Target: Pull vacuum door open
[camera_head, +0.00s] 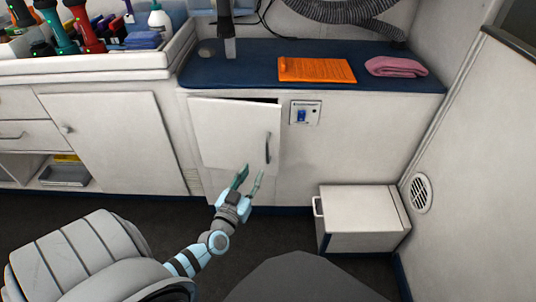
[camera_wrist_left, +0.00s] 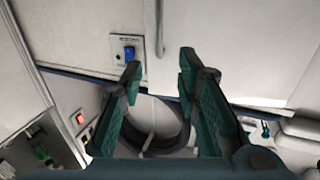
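The white vacuum door (camera_head: 230,132) is in the cabinet under the blue counter. It stands slightly ajar, with a dark gap along its top edge. Its grey bar handle (camera_head: 267,147) is upright near the right edge. My left gripper (camera_head: 251,176) is just below the handle and in front of the door, fingers spread and empty. In the left wrist view, the handle (camera_wrist_left: 159,25) shows beyond and between the open fingertips (camera_wrist_left: 159,62), apart from them. My right gripper is not in view.
A blue switch (camera_head: 302,115) is right of the door. The counter (camera_head: 235,72) holds an orange folded cloth (camera_head: 315,69) and a pink towel (camera_head: 396,67). A white box (camera_head: 362,220) stands on the floor at right. A cabinet door (camera_head: 110,142) is at left.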

